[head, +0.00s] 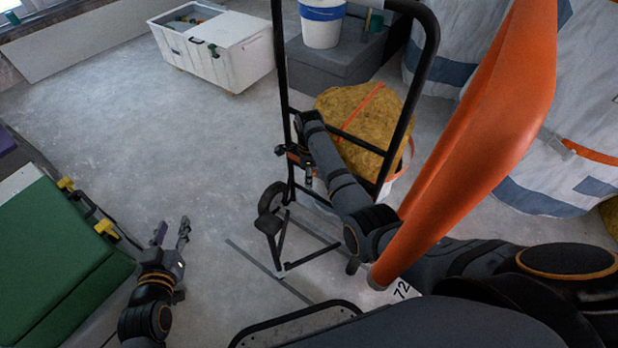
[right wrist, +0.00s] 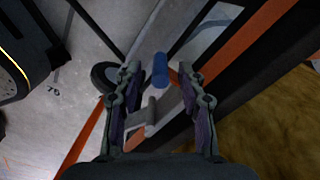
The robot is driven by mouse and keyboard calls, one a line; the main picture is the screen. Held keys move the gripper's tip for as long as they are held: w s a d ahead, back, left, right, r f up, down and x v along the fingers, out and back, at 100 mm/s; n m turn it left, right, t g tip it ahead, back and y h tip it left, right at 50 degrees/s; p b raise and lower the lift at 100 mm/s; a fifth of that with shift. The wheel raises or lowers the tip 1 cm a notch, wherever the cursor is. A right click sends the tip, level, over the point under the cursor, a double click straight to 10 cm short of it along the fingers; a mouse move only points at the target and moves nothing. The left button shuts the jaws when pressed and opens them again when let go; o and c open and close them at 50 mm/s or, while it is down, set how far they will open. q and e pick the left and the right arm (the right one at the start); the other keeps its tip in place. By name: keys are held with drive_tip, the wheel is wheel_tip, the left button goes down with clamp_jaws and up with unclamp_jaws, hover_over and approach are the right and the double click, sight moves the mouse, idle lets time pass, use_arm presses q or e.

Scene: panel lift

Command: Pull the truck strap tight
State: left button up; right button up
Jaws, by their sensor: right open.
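The black hand truck (head: 406,95) stands upright in the middle of the head view. Its orange strap (head: 362,107) crosses a yellow-brown sack (head: 350,128); in the right wrist view an orange strap (right wrist: 255,42) runs along a dark bar. My right gripper (head: 296,166) is at the truck's left side, partly hidden by its arm. In the right wrist view it (right wrist: 160,88) is open, with a blue handle (right wrist: 160,70) and a grey piece (right wrist: 151,112) showing between its fingers; contact cannot be told. My left gripper (head: 172,232) is open and empty above the floor.
A large orange object (head: 480,140) rises close at the right. A green case (head: 50,260) lies at the left. A white crate (head: 215,48) and a grey block (head: 335,58) with a bucket (head: 322,25) stand behind. The left-centre floor is clear.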

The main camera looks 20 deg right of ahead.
drive_tip(key=shift+f, duration=0.65)
use_arm(q)
wheel_tip(320, 180, up, 6)
drive_tip(key=w+t, duration=0.2)
drive_tip(key=t, duration=0.1)
drive_tip(key=shift+w+r, duration=0.15)
drive_tip(key=shift+r, duration=0.05)
use_arm(e)
clamp_jaws()
use_arm(q)
drive_tip(key=shift+a, duration=0.1)
